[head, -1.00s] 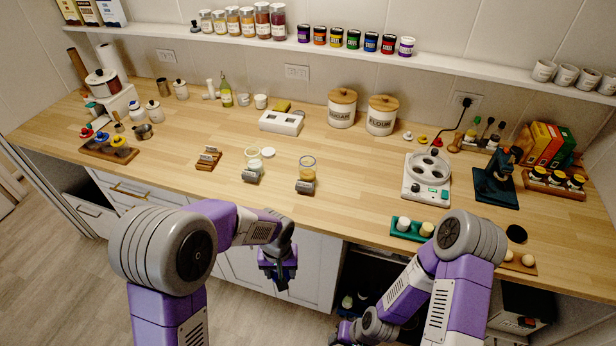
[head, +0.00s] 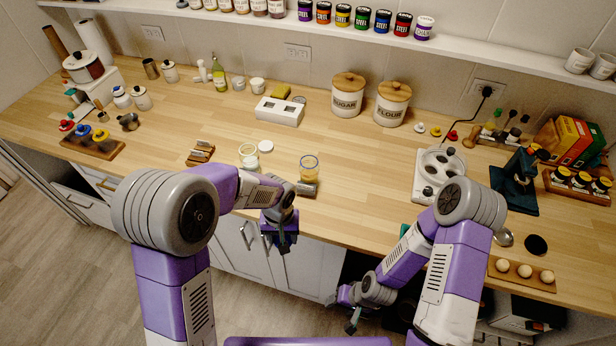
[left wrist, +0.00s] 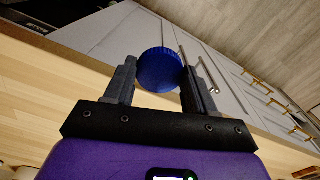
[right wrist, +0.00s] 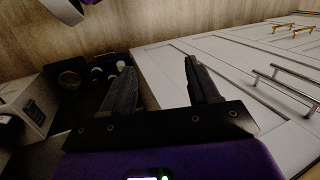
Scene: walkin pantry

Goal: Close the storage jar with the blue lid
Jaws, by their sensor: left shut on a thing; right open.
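A blue lid (left wrist: 159,70) with a ridged rim is held between the fingers of my left gripper (left wrist: 160,80), which is shut on it. In the head view my left gripper (head: 281,240) hangs in front of the counter's front edge, and the lid is hard to make out there. I cannot tell which is the storage jar. My right gripper (right wrist: 160,85) is open and empty; in the head view it (head: 352,318) is low, below the counter.
Small label stands sit by both jars, and a white lid (head: 265,147) lies nearby. A white box (head: 279,112) and sugar (head: 347,95) and flour (head: 392,104) canisters stand behind. Counter between the jars and appliance is clear.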

